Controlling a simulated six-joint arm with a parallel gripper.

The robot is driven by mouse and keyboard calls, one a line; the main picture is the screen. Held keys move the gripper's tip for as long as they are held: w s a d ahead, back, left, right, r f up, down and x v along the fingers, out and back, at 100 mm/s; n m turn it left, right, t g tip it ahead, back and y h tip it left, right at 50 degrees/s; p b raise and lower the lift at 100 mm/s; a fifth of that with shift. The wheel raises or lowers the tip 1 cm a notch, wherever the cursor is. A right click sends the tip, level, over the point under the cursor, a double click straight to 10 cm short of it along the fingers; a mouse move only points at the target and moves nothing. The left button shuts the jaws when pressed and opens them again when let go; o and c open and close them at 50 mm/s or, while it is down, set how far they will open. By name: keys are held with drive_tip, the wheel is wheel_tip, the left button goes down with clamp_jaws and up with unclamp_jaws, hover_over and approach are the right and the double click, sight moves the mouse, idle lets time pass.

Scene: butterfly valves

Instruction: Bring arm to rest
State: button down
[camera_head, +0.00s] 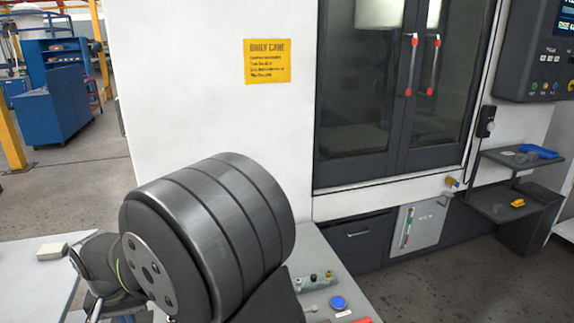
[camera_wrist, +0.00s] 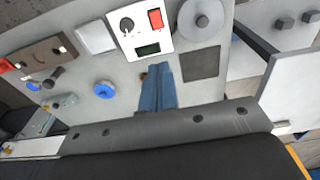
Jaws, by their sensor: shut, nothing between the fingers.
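In the wrist view my gripper (camera_wrist: 159,76) shows as two blue-grey fingers lying side by side, shut and empty. They appear in front of a light grey panel (camera_wrist: 215,120); I cannot tell the distance between them. A round blue knob or valve (camera_wrist: 104,90) is on the panel to the left of the fingers. In the head view a round blue part (camera_head: 338,302) sits on a light grey surface (camera_head: 310,245) at the bottom. My dark arm fills the lower left and middle there, and the gripper's fingers cannot be made out.
A white machine with dark glass doors (camera_head: 350,130) stands behind my arm. Shelves (camera_head: 500,195) with small blue and yellow items are at the right. A pale table (camera_head: 35,290) is at the lower left. In the wrist view a white control box (camera_wrist: 140,28) is above the fingers.

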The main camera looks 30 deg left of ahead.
drive_tip(key=shift+s+d+r, duration=0.15)
drive_tip(key=shift+d+r, duration=0.05)
drive_tip(key=shift+r, duration=0.65)
drive_tip(key=shift+s+d+r, duration=0.15)
drive_tip(key=shift+d+r, duration=0.05)
drive_tip(key=shift+r, duration=0.65)
drive_tip(key=c, duration=0.6)
unclamp_jaws()
drive_tip(key=o, duration=0.6)
drive_tip(key=shift+s+a+f, duration=0.25)
drive_tip(key=shift+a+f, duration=0.2)
drive_tip(key=shift+a, duration=0.1)
drive_tip(key=shift+s+a+f, duration=0.2)
drive_tip(key=shift+a+f, duration=0.25)
drive_tip(key=shift+a, duration=0.1)
drive_tip(key=s+a+f, duration=0.4)
drive_tip(key=a+f, duration=0.4)
drive_tip(key=f, duration=0.1)
drive_tip(key=shift+g+h, duration=0.3)
wheel_tip(320, 180, down, 10)
drive_tip(key=shift+a+r, duration=0.1)
drive_tip(key=shift+r, duration=0.15)
wheel_tip(320, 180, up, 10)
